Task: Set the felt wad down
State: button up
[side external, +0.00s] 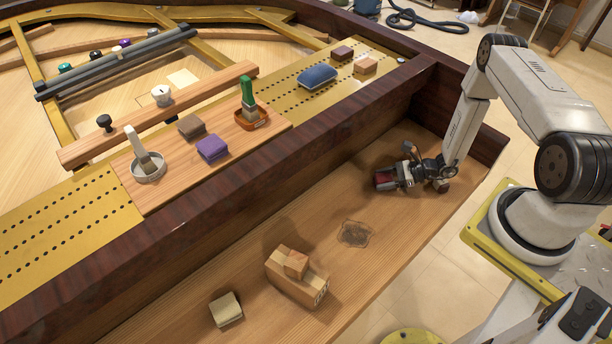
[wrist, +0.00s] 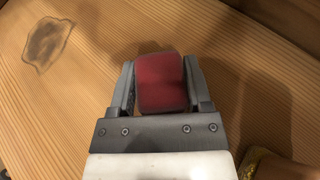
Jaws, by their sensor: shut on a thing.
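The felt wad (side external: 384,180) is a dark red block with soft, rounded edges. My gripper (side external: 393,176) is shut on it, low over the wooden floor (side external: 330,215) of the long trough, towards its right end. In the wrist view the red wad (wrist: 161,82) sits between the two grey fingers, one on each side, and sticks out past their tips. A shadow falls on the wood to its right. I cannot tell whether the wad touches the wood.
Wooden blocks (side external: 298,278) and a pale pad (side external: 226,309) lie nearer the front. A small tan block (side external: 441,185) is beside my gripper. The dark trough wall (side external: 260,180) rises behind; a raised board (side external: 180,185) holds tools and pads.

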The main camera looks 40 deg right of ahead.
aim_at(390, 177)
jog(key=o, duration=1.2)
jog(key=shift+f, duration=0.1)
jog(key=shift+v, duration=3.8)
